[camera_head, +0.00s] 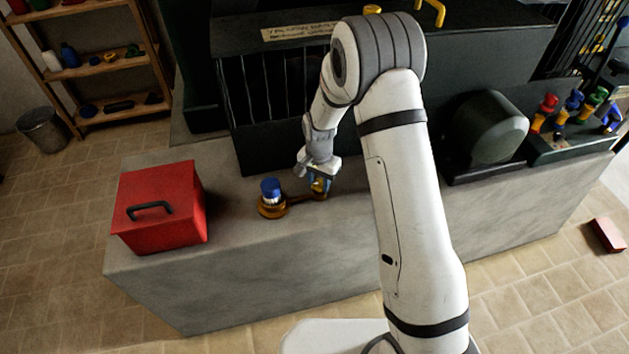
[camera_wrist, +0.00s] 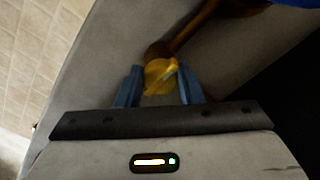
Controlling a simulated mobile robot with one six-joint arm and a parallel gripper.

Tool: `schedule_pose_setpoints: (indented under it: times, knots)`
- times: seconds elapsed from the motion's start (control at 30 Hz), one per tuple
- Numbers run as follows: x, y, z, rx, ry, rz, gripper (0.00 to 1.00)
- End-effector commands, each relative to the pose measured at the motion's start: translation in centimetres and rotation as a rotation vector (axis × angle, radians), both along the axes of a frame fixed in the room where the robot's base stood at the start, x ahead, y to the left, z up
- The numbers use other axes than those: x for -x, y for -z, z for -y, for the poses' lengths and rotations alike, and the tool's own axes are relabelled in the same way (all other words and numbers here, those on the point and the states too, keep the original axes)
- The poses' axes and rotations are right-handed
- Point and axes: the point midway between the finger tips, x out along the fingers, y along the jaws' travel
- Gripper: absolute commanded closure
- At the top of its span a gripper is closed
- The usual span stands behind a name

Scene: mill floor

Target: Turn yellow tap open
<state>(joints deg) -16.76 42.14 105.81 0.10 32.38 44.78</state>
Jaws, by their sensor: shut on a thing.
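The yellow tap (camera_wrist: 160,77) sits at the end of a brown pipe (camera_wrist: 195,27) in the wrist view. My gripper (camera_wrist: 159,88) has its two blue fingers on either side of the tap and is shut on it. In the head view my gripper (camera_head: 320,183) is low over the grey bench, and its fingers hide most of the tap. The pipe runs left to a round amber base with a blue-capped piece (camera_head: 271,189) on top. I cannot tell how far the tap is turned.
A red toolbox (camera_head: 160,207) stands on the grey bench (camera_head: 250,270) at left. A dark barred machine (camera_head: 270,95) rises behind the tap. A dark green rounded housing (camera_head: 490,128) and several coloured valves (camera_head: 575,100) are at right. The bench front is clear.

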Motion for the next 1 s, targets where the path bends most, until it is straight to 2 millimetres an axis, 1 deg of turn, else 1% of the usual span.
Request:
schedule_pose_setpoints:
  times: [0.03, 0.17, 0.37, 1.0]
  knots:
    - [-0.31, -0.07, 0.04, -0.003, -0.012, 0.009, 0.89]
    - [-0.38, -0.01, 0.19, -0.002, -0.064, 0.011, 0.89]
    - [-0.52, 0.01, 0.29, -0.002, -0.207, 0.015, 0.89]
    - [-0.69, -0.21, 0.20, 0.001, -0.812, 0.020, 0.89]
